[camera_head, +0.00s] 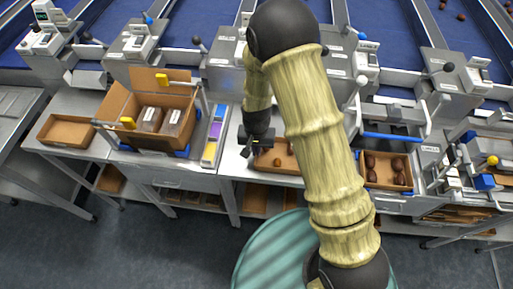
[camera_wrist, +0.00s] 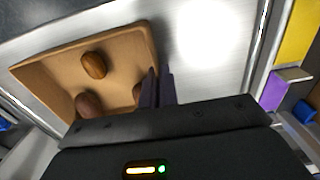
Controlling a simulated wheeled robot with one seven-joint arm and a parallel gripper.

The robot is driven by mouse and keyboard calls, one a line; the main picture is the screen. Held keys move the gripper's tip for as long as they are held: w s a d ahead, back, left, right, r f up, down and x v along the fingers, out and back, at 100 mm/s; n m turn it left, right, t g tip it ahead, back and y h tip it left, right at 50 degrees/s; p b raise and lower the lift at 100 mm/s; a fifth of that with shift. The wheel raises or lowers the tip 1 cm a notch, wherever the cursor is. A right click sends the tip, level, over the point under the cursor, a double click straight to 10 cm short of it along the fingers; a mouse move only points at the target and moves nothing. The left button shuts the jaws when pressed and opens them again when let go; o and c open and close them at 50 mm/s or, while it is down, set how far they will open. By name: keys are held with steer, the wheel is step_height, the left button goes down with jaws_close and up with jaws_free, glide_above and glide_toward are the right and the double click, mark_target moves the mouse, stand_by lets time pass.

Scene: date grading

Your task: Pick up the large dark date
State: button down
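A shallow tan tray (camera_wrist: 50,72) on the metal bench holds a few dates in the wrist view. A dark reddish-brown date (camera_wrist: 88,104), the darkest and apparently largest there, lies near the tray's lower side, partly hidden by my gripper's body. A lighter brown date (camera_wrist: 94,65) lies mid-tray. A small part of another brown date (camera_wrist: 137,92) shows beside my fingers. My gripper (camera_wrist: 158,86) has its fingers side by side, apparently shut, with nothing visible between them, at the tray's right edge. In the head view my gripper (camera_head: 254,151) hangs at the left end of the tray (camera_head: 268,171).
A tray (camera_head: 372,184) of several dark dates stands right of my arm. An open carton (camera_head: 115,103) with packs stands left, beside a coloured strip (camera_head: 213,137). An empty tray (camera_head: 66,131) lies further left. Metal machines and levers line the back.

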steer(key=shift+f, duration=0.15)
steer(key=c, duration=1.7)
jaws_free()
step_height(320, 180, up, 12)
steer(key=shift+r+b, duration=0.2)
steer(key=shift+b, duration=0.7)
